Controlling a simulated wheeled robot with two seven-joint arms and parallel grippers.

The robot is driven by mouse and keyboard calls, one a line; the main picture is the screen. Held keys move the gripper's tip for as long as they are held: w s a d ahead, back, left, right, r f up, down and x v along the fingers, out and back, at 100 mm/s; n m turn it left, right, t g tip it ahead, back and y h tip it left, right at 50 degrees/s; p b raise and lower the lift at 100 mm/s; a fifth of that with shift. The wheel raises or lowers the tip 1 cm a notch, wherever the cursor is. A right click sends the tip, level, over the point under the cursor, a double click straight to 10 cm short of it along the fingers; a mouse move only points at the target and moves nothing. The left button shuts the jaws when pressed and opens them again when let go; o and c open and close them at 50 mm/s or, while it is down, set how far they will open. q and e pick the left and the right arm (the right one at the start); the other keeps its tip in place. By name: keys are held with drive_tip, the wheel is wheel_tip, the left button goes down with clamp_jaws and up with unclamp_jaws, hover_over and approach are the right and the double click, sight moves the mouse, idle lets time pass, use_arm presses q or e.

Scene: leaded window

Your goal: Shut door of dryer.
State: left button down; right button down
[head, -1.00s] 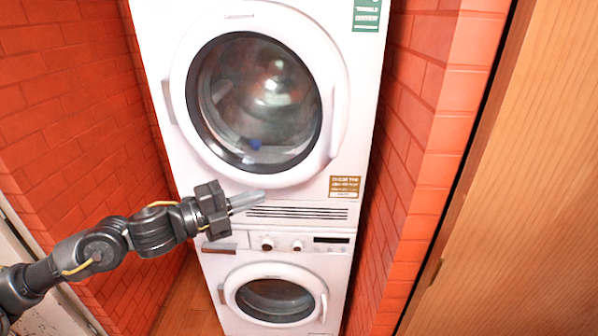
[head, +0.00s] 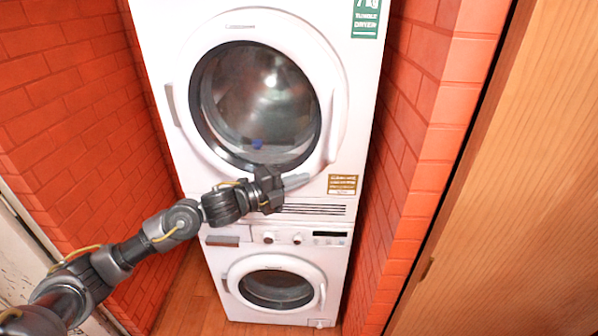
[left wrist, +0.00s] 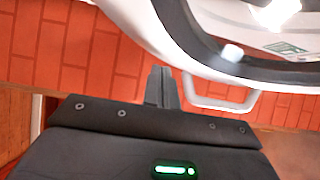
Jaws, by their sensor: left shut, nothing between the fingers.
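The dryer (head: 350,60) is the upper white machine, with a green tumble dryer label. Its round door (head: 190,135) has a white rim, dark glass and a handle (head: 334,125) on the right side. I cannot tell from the head view whether the door stands slightly ajar. My left gripper (head: 296,181) is shut and empty, in front of the door's lower right edge, pointing right. In the left wrist view its fingers (left wrist: 162,88) are just below the door rim (left wrist: 150,30), left of the looped handle (left wrist: 222,101); contact is unclear. My right gripper is out of view.
A washing machine (head: 230,258) with a closed-looking round door stands below the dryer. Red brick walls (head: 70,100) flank both machines closely. A wooden panel (head: 510,180) stands at the right. A small blue item (head: 257,143) shows behind the dryer's glass.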

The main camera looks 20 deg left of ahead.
use_arm(q)
drive_tip(key=shift+w, duration=0.4)
